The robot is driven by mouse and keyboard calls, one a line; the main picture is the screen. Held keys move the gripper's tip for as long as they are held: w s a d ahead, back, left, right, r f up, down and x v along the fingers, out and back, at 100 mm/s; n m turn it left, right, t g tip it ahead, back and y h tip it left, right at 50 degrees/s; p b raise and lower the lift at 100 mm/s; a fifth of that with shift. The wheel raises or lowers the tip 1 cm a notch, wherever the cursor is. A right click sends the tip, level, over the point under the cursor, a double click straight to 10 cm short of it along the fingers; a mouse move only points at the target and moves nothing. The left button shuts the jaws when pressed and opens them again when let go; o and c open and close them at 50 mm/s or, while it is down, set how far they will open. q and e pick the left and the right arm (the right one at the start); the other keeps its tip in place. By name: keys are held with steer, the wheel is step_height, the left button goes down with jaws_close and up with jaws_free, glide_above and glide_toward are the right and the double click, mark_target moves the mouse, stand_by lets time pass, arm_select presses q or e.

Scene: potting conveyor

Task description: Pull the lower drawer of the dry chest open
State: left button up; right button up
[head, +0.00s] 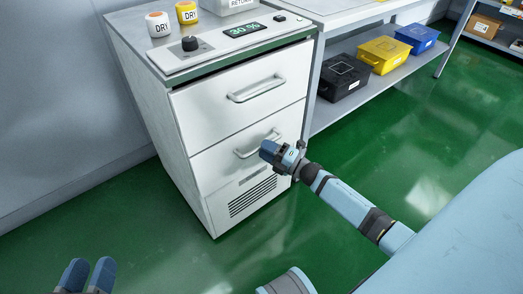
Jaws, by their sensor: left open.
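The dry chest (150,100) is a white cabinet with two drawers. Its upper drawer (210,112) has a bar handle (257,89) and looks shut. The lower drawer (215,163) also looks shut, its front about flush with the upper one. My left gripper (87,276) is open and empty at the bottom left, away from the chest.
A control panel with a green display (243,30), a knob and two jars marked DRY (159,24) stand on the chest top. Right of it, a low shelf holds black (342,78), yellow (384,54) and blue (417,38) boxes. The green floor before the chest is clear.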

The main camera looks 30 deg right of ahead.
steer(key=shift+x, duration=1)
jaws_close()
steer(key=shift+s, duration=0.1)
